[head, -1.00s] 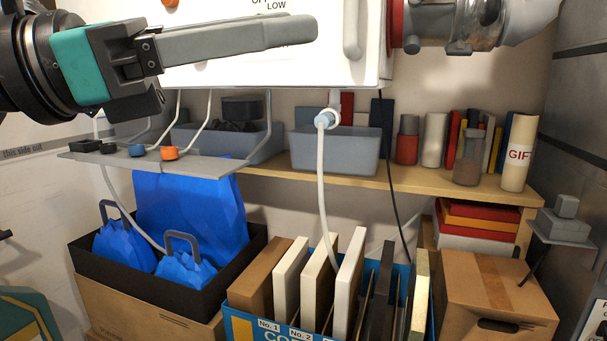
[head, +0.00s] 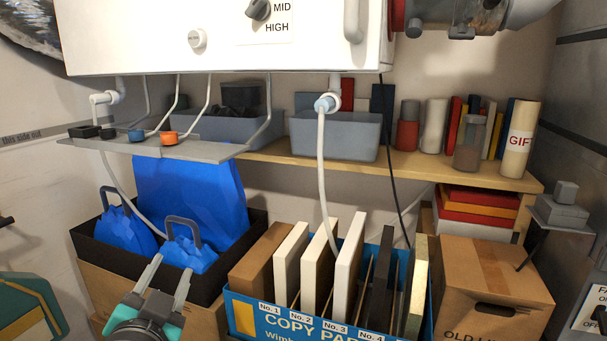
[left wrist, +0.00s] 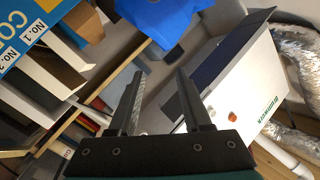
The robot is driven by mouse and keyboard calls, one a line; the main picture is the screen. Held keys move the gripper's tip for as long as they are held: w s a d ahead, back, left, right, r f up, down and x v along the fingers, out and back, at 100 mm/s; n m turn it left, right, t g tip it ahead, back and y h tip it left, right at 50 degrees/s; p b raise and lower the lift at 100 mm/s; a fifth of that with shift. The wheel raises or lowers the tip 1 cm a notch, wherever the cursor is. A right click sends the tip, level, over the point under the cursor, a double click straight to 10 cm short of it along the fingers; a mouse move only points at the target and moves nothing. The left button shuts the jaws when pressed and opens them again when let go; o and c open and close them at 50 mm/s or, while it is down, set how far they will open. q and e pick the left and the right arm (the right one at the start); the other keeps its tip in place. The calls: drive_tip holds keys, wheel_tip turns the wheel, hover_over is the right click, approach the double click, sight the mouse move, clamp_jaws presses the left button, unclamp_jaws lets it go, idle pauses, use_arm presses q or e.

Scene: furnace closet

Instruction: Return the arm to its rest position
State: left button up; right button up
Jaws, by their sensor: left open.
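My left gripper (head: 171,268) is low in the head view, left of centre. Its two grey fingers point up and stand apart, in front of the black tray (head: 125,262) and left of the blue file box (head: 262,321). In the left wrist view the gripper (left wrist: 160,75) has its dark fingers spread with nothing between them. A white box-shaped unit (left wrist: 243,85) shows beyond the fingers there. Most of the left arm is below the head view's edge. My right gripper is in neither view.
The white heater unit (head: 150,40), with a dial (head: 258,9), hangs above a grey ledge (head: 215,151) and a wooden shelf (head: 455,172). Blue bags (head: 190,205) stand in the black tray. A cardboard box (head: 490,285) is at the right.

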use_arm(q)
drive_tip(key=s+f+n+g, duration=0.2)
drive_tip(key=s+f+g, duration=0.35)
drive_tip(key=f, duration=0.75)
drive_tip(key=s+d+f+n+g+h, duration=0.15)
drive_tip(key=s+f+g, duration=0.25)
drive_tip(key=s+f, duration=0.4)
drive_tip(key=s+d+f+g+h, duration=0.1)
drive_tip(key=s+d+f+g, duration=0.2)
drive_tip(key=s+f+g, duration=0.5)
drive_tip(key=s+f+t, duration=0.1)
drive_tip(key=s+f, duration=0.1)
drive_tip(key=f, duration=0.7)
drive_tip(key=s+f+t, duration=0.2)
drive_tip(key=f, duration=0.8)
drive_tip(key=s+a+f+g, duration=0.1)
drive_tip(key=s+a+f, duration=0.2)
drive_tip(key=s+f, duration=1.1)
drive_tip(key=shift+s+g, duration=0.35)
drive_tip(key=shift+s, duration=0.25)
